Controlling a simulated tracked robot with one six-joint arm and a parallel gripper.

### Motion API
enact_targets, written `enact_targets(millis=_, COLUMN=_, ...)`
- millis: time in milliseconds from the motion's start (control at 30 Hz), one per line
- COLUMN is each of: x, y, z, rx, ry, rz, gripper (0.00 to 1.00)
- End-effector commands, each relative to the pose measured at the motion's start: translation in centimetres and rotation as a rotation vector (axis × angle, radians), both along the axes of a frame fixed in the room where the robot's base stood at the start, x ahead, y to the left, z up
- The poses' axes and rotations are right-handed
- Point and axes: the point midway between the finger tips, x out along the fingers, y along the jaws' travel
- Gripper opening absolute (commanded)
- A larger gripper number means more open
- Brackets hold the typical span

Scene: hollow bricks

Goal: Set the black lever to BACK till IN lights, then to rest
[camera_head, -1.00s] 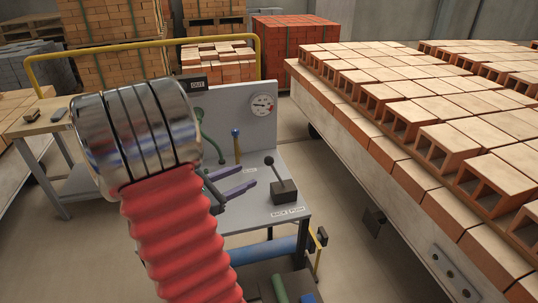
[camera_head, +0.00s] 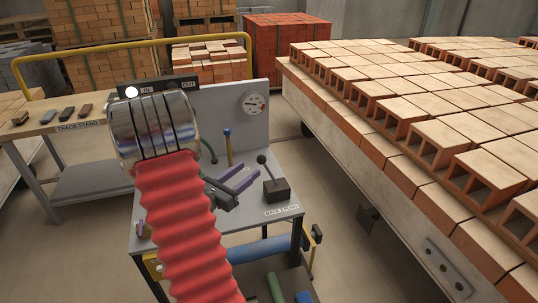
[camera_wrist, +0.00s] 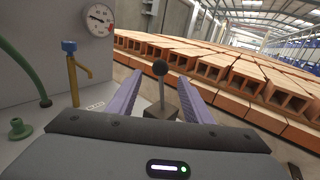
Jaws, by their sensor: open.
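The black lever (camera_head: 267,171) has a round knob and stands on a dark block (camera_head: 276,191) at the bench's right end. It leans left in the head view, toward the BACK side of the BACK and PUSH label (camera_head: 281,211). My gripper (camera_head: 250,174) is open, its purple fingers pointing at the lever from the left. In the wrist view the lever (camera_wrist: 161,85) shows in the gap between the fingers; I see no contact. A white lamp (camera_head: 131,92) glows beside the IN sign (camera_head: 147,90). The OUT sign (camera_head: 187,84) is to its right.
A blue-handled valve (camera_head: 228,145) and a round gauge (camera_head: 255,103) are behind the fingers. A long deck of hollow bricks (camera_head: 400,110) runs along the right. A table marked TRACK STAND (camera_head: 80,127) is at left. A yellow rail (camera_head: 90,52) stands behind the bench.

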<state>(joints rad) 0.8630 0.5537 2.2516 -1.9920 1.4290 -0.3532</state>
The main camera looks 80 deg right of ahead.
Motion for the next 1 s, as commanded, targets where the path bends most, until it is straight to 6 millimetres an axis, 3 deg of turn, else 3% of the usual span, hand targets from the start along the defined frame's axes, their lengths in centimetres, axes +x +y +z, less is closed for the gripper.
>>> enact_targets(millis=700, x=-4.4, y=-9.5, z=0.0, rx=-0.001, ry=-0.001, rz=-0.004, gripper=0.46)
enact_targets(millis=1000, x=-5.4, y=-11.8, z=0.0, rx=0.000, ry=-0.001, rz=-0.002, gripper=0.46)
